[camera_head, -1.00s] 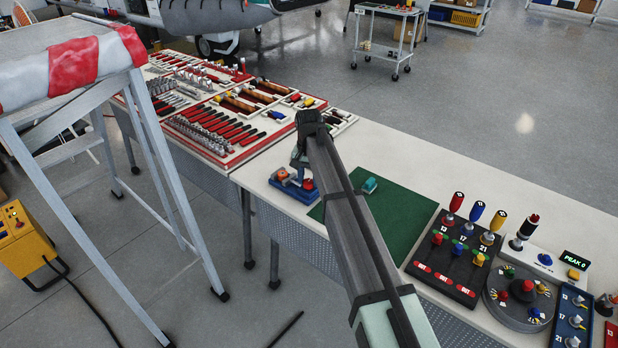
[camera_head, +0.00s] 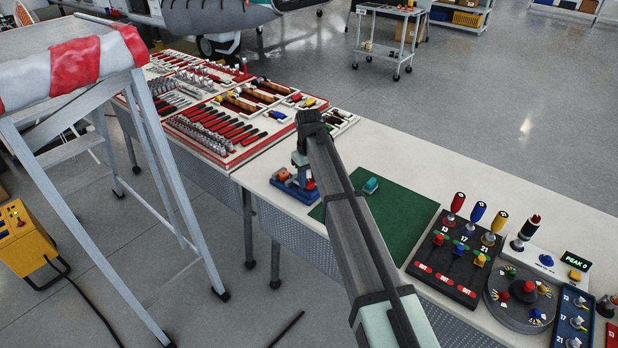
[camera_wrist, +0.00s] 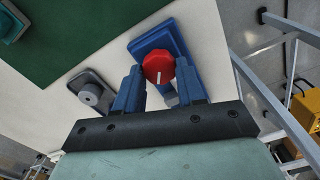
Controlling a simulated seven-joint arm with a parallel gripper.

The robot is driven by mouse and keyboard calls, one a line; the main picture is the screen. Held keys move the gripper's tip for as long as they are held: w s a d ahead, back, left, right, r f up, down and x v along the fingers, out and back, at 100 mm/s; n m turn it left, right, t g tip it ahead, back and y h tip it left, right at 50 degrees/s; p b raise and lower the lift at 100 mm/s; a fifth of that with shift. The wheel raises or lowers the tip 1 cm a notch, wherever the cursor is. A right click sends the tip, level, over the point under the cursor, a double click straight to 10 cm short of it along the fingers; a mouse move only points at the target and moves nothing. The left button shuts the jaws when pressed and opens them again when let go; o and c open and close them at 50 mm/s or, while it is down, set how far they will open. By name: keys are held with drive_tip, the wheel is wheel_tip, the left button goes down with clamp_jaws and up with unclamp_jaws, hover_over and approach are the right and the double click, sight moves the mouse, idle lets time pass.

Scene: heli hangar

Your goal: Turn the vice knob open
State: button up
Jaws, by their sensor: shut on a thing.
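The vice (camera_head: 292,187) is a small blue tool near the front edge of the workbench, partly hidden by my arm in the head view. In the wrist view its blue body (camera_wrist: 151,40) lies behind a round red knob (camera_wrist: 158,70) with a white line on its face. My gripper (camera_wrist: 161,80) has a blue finger on either side of the knob and is shut on it. The line on the knob runs nearly up and down in that view. Finger contact is hard to see in the head view.
A green mat (camera_head: 405,219) with a small teal block (camera_head: 370,185) lies beside the vice. A grey cylinder on a dark base (camera_wrist: 90,93) is near the left finger. Tool trays (camera_head: 225,115) are to the left, a knob panel (camera_head: 455,262) to the right, a ladder (camera_head: 150,150) in front.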

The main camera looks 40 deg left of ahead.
sight(308, 181)
drive_tip(key=shift+n, duration=0.5)
drive_tip(key=o, duration=1.1)
drive_tip(key=shift+c, duration=0.2)
wheel_tip(308, 181, up, 14)
drive_tip(key=shift+f, duration=0.1)
idle(0.4)
